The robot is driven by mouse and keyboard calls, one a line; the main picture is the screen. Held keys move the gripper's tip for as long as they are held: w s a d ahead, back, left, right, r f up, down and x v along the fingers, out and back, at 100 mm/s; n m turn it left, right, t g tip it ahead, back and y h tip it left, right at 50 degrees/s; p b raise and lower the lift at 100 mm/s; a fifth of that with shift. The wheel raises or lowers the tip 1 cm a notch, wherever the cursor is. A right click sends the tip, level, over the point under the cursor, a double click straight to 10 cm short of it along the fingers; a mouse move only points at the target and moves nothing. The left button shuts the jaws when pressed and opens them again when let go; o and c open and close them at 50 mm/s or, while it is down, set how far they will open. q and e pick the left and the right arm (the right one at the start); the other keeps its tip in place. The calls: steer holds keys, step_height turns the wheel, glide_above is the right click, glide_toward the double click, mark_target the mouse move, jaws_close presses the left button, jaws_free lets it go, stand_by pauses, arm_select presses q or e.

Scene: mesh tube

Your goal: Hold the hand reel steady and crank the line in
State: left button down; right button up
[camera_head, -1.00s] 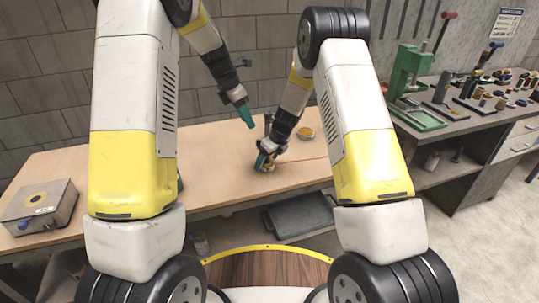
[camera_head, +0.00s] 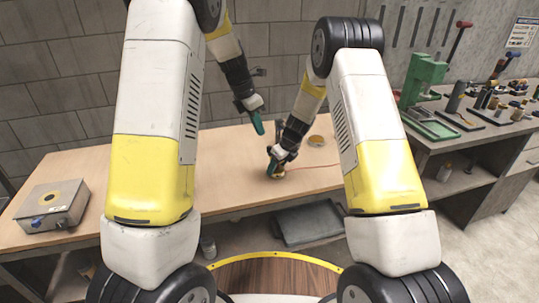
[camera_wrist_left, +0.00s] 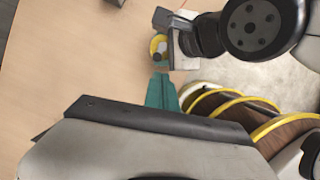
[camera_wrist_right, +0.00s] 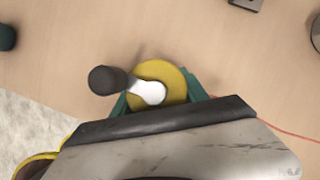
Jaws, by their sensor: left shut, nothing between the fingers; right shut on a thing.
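The hand reel (camera_wrist_right: 160,82) is a yellow disc with a white crank arm (camera_wrist_right: 150,92) and a dark knob (camera_wrist_right: 106,80), seen from above in the right wrist view. In the head view only a bit of its yellow (camera_head: 280,174) shows on the wooden table. My right gripper (camera_head: 273,168) is shut on the reel, its teal fingers at either side of the disc. My left gripper (camera_head: 258,127) is shut and empty, above the table and apart from the reel. The left wrist view shows the reel (camera_wrist_left: 157,44) beyond the left fingertips. A thin red line (camera_head: 314,170) runs right from the reel.
A round yellowish dish (camera_head: 317,140) lies behind the reel. A grey metal box (camera_head: 50,206) stands at the table's left end. The table (camera_head: 130,185) between is clear. A side bench at right holds a green press (camera_head: 424,82) and several small parts.

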arm_select(q)
steer(key=s+r+n+y, duration=0.1)
steer(key=s+n+y, duration=0.1)
steer(key=s+n, duration=0.45)
steer(key=w+d+f, duration=0.2)
steer(key=w+f, duration=0.4)
steer(key=f, duration=0.3)
steer(key=shift+w+n+t, duration=0.35)
steer(key=shift+t, duration=0.05)
steer(key=shift+w+a+f+m, duration=0.15)
steer(key=shift+w+m, duration=0.2)
steer(key=shift+m, duration=0.45)
